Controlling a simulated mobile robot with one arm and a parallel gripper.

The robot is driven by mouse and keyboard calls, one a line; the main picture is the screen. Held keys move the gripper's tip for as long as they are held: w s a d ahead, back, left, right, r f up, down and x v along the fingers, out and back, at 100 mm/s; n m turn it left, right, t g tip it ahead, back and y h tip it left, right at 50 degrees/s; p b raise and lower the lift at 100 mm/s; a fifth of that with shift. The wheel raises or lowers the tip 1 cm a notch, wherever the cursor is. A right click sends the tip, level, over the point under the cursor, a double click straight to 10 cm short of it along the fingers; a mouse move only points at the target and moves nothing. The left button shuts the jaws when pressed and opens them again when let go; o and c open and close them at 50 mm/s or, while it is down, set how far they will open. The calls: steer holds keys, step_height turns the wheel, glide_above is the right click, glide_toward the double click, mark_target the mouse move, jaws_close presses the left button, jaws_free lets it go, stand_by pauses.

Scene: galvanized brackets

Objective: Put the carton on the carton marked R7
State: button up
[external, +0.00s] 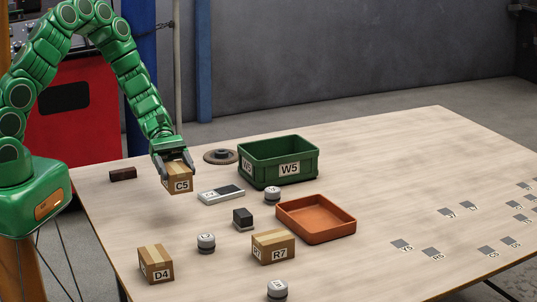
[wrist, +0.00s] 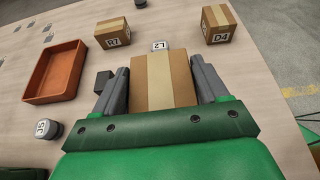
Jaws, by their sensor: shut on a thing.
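My gripper (external: 172,165) is shut on a cardboard carton marked C5 (external: 179,182), at the back left of the table. In the wrist view the carton (wrist: 165,85) sits between the two grey fingers of my gripper (wrist: 163,88). In the external view it appears held above the table, though the gap under it is hard to judge. The carton marked R7 (external: 266,249) stands upright on the table toward the front, with its tape strip on top and nothing on it. It also shows in the wrist view (wrist: 112,35), ahead and left of the held carton.
A carton marked D4 (external: 156,264) stands front left. A grey cylinder (external: 206,243), a dark block (external: 243,218), a flat device (external: 221,195) and a green bin marked W5 (external: 304,168) stand nearby. The right half has only flat tags.

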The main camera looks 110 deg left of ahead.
steer(key=w+d+r+m+g+h, duration=0.2)
steer(key=w+d+r, duration=0.2)
steer(key=w+d, duration=0.3)
steer(key=w+d+r+m+g+h, duration=0.1)
steer(key=w+d+r+m+g, duration=0.3)
steer(key=w, duration=0.6)
steer(key=n+t, duration=0.1)
steer(key=t, duration=0.1)
glide_above(274, 237)
steer(key=shift+f, duration=6.1)
steer(key=shift+f, duration=0.15)
steer(key=o, duration=1.2)
